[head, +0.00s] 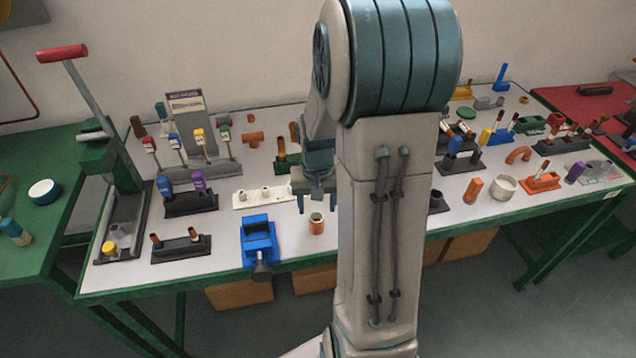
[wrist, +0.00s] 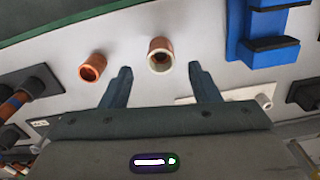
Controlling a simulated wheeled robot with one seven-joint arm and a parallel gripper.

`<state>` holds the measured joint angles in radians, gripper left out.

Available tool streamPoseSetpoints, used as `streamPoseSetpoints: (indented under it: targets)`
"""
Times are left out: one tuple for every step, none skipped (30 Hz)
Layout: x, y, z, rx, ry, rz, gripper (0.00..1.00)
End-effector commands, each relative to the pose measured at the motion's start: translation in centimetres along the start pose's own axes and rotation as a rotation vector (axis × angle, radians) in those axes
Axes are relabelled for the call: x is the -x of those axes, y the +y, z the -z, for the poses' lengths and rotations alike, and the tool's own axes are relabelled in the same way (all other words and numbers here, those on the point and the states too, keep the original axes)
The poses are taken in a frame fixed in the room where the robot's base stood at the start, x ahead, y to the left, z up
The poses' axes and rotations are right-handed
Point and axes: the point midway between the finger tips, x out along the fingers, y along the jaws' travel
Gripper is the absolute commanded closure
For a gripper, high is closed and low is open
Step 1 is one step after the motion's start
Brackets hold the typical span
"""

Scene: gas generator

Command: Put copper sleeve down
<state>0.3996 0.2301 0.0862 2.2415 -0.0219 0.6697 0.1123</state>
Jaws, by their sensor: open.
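The copper sleeve (head: 317,225) is a short orange-brown tube with a pale inside. It stands upright on the table near the front edge, right of the blue vise. In the wrist view the sleeve (wrist: 160,57) shows just beyond and between the fingertips. My gripper (head: 316,206) points down behind the sleeve, open and empty. In the wrist view both fingers (wrist: 160,69) are spread, with a gap to the sleeve. A second orange tube (wrist: 92,67) stands to the left in the wrist view; my arm seems to hide it in the head view.
The blue vise (head: 258,240) is close on the left, and a white holder (head: 263,195) lies behind. A dark block with two pegs (head: 181,246) stands farther left. Several fixtures, a white cup (head: 503,187) and an orange cylinder (head: 472,190) are on the right.

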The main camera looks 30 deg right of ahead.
Motion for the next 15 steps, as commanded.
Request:
streamPoseSetpoints:
  targets:
    - [1.4, 0.0, 0.2, -0.001, 0.008, 0.000, 0.44]
    - [2.0, 0.0, 0.1, -0.001, 0.007, 0.001, 0.44]
    - [2.9, 0.0, 0.1, -0.001, 0.006, 0.000, 0.44]
    - [3.5, 0.0, 0.1, -0.001, 0.007, 0.000, 0.44]
    - [4.1, 0.0, 0.1, -0.001, 0.007, 0.000, 0.44]
    - [4.8, 0.0, 0.1, -0.001, 0.005, 0.000, 0.44]
    - [5.4, 0.0, 0.1, -0.001, 0.006, 0.000, 0.44]
    - [5.8, 0.0, 0.1, -0.001, 0.004, -0.001, 0.44]
    - [6.4, 0.0, 0.1, -0.001, 0.004, -0.001, 0.44]
    - [6.7, 0.0, 0.1, -0.001, 0.003, -0.001, 0.44]
    - [7.0, 0.0, 0.1, -0.001, 0.003, -0.001, 0.44]
    - [7.3, 0.0, 0.1, -0.001, 0.002, -0.001, 0.44]
    - [7.5, 0.0, 0.0, 0.000, 0.001, -0.001, 0.44]
    - [7.7, 0.0, -0.1, 0.001, 0.002, -0.001, 0.44]
    - [8.0, -0.2, -0.2, 0.006, 0.005, -0.001, 0.44]
